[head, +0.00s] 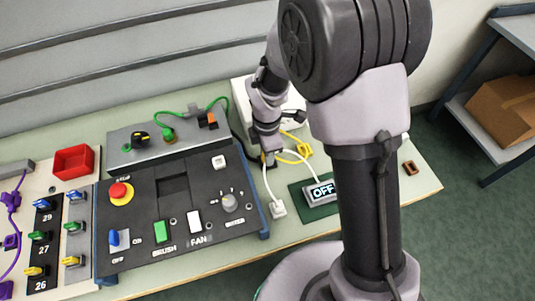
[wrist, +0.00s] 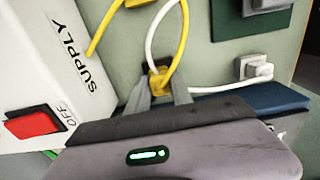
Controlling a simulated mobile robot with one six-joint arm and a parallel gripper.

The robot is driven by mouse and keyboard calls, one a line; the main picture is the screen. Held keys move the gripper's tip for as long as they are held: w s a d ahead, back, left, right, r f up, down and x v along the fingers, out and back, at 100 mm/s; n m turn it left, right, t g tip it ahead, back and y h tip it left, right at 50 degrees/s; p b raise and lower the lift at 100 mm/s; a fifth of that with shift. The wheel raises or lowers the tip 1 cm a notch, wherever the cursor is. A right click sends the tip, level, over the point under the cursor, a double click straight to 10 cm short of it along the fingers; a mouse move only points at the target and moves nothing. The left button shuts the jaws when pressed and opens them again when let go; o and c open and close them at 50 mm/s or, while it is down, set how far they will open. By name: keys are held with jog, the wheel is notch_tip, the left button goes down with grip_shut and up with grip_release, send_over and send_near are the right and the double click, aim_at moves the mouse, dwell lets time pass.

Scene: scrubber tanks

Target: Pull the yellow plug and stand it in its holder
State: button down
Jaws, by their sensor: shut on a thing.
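The yellow plug (wrist: 158,80) sits between the fingertips of my gripper (wrist: 162,92) in the wrist view, with the fingers shut on it. A yellow cable (wrist: 184,35) loops up beside it. In the head view my gripper (head: 268,155) is low over the table, beside the white supply box (head: 240,90); the plug is mostly hidden there. A yellow piece (head: 304,150) lies to the right along the yellow cable; I cannot tell whether it is the holder. Whether the plug is seated in anything below is hidden.
A white plug (wrist: 256,70) with a white cable is near the grip. The supply box carries a red switch (wrist: 35,122) marked OFF. A display reading OFF (head: 321,191) stands on a green mat. The dark control panel (head: 140,215) lies to the left.

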jog(key=c, duration=0.6)
grip_release()
notch_tip(320, 180, up, 18)
jog(key=p, duration=0.6)
jog(key=shift+f, duration=0.25)
